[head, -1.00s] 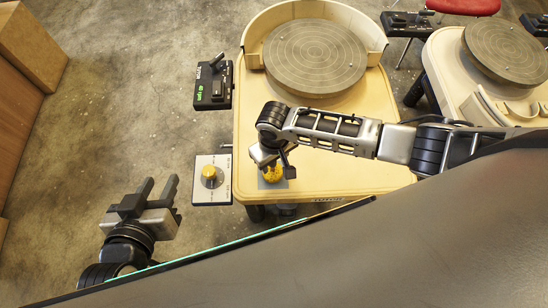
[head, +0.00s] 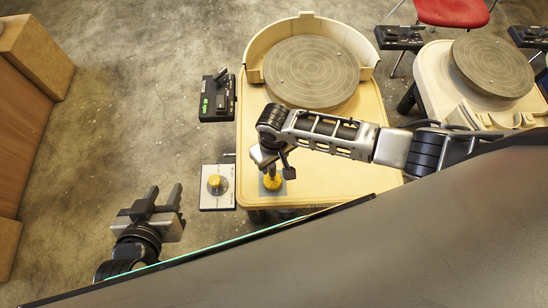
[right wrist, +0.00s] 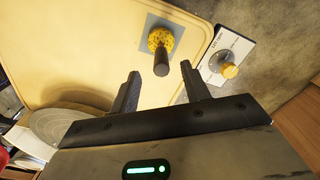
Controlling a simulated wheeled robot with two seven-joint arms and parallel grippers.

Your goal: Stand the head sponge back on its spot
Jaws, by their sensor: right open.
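The head sponge, a yellow speckled sponge (right wrist: 161,40) with a dark handle (right wrist: 161,63), stands on a grey square (right wrist: 178,28) near the table's edge, handle pointing up toward the wrist camera. In the head view the sponge (head: 272,183) is partly hidden by my right gripper (head: 270,166), which is above it. In the right wrist view my right gripper (right wrist: 160,80) is open, its fingers apart, with nothing between the tips; the handle shows beyond them. My left gripper (head: 162,197) is open and empty, left of the table and away from the sponge.
A cream table (head: 330,180) carries a round wheel (head: 316,72) with a curved guard behind it. A white dial box (head: 217,198) with a yellow knob and a black control box (head: 216,106) flank its left side. A second wheel (head: 492,62) stands right. The floor left is open.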

